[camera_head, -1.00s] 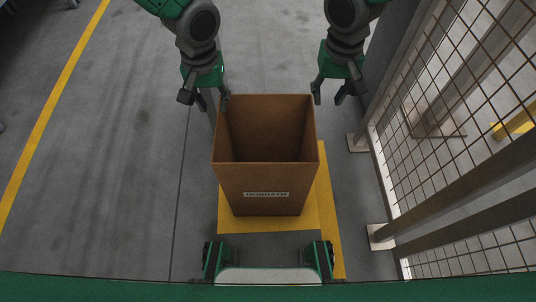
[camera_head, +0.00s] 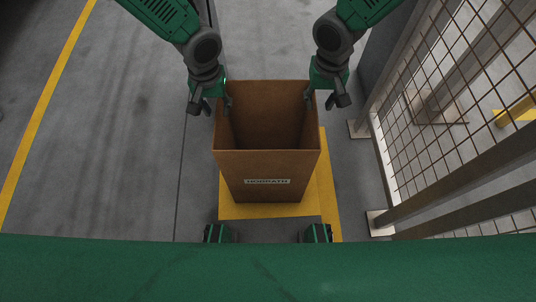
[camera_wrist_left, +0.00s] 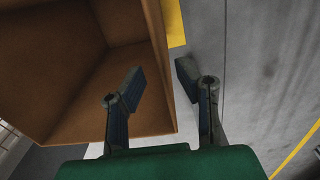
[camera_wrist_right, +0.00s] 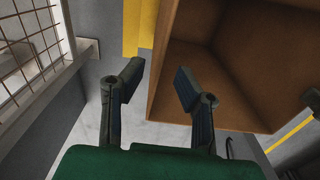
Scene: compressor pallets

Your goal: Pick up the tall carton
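The tall carton (camera_head: 266,170) is brown, open at the top and upright, with a white printed label on its near face. My left gripper (camera_head: 213,103) is open at the top of its left wall. In the left wrist view one finger is over the inside of the carton (camera_wrist_left: 60,60) and the other is outside. My right gripper (camera_head: 319,101) is open at the right wall. In the right wrist view one finger is over the inside of the carton (camera_wrist_right: 235,70) and the other is outside. Finger contact with the walls cannot be told.
The carton stands over yellow floor marking (camera_head: 328,190). A mesh fence (camera_head: 455,100) with dark rails and posts stands close on the right. Grey floor (camera_head: 110,130) lies open on the left, with a yellow line (camera_head: 45,105) farther out.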

